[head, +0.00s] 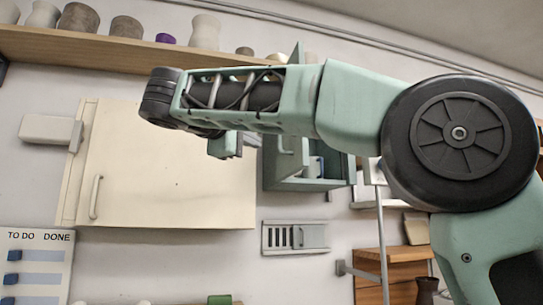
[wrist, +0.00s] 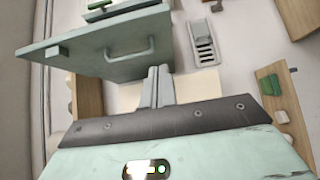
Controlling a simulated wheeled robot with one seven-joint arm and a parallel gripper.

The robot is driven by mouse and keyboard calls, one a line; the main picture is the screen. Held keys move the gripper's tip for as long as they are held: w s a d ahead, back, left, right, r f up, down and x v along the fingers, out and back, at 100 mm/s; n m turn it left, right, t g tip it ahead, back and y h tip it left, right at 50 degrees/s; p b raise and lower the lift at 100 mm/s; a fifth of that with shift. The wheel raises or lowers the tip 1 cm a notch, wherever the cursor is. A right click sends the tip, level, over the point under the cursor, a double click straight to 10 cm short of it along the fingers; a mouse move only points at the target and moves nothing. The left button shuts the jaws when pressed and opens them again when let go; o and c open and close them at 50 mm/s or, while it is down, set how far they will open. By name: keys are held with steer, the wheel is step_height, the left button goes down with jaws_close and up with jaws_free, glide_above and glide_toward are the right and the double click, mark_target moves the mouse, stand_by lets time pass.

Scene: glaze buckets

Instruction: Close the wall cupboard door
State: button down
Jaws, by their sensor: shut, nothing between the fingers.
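A grey-green wall cupboard (head: 309,184) hangs in the middle of the head view, partly hidden behind my arm. Its door, with a bar handle (head: 286,146), appears to stand open. In the wrist view the door (wrist: 88,58) is a broad panel with its handle (wrist: 130,52) showing. A cream cupboard (head: 175,185) hangs left of it, its door looking closed, with a handle at lower left. My gripper (head: 226,150) is shut and empty, in front of the cream cupboard's upper right. In the wrist view its fingertips (wrist: 158,73) lie close to the grey-green door's edge; contact cannot be told.
A wooden shelf (head: 120,50) with several pots runs above. A slotted vent panel (head: 295,237) is on the wall below the grey-green cupboard. A grey box (head: 47,130) sits left of the cream cupboard, above a to-do board (head: 38,262). Wooden furniture (head: 385,272) stands at lower right.

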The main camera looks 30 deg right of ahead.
steer(key=p, duration=0.3)
glide_toward(299, 153)
steer(key=w+d, duration=0.2)
steer(key=w, duration=0.2)
steer(key=shift+s+d+p, duration=0.3)
steer(key=shift+d, duration=0.5)
steer(key=shift+s+d+p, duration=0.3)
steer(key=shift+d, duration=0.5)
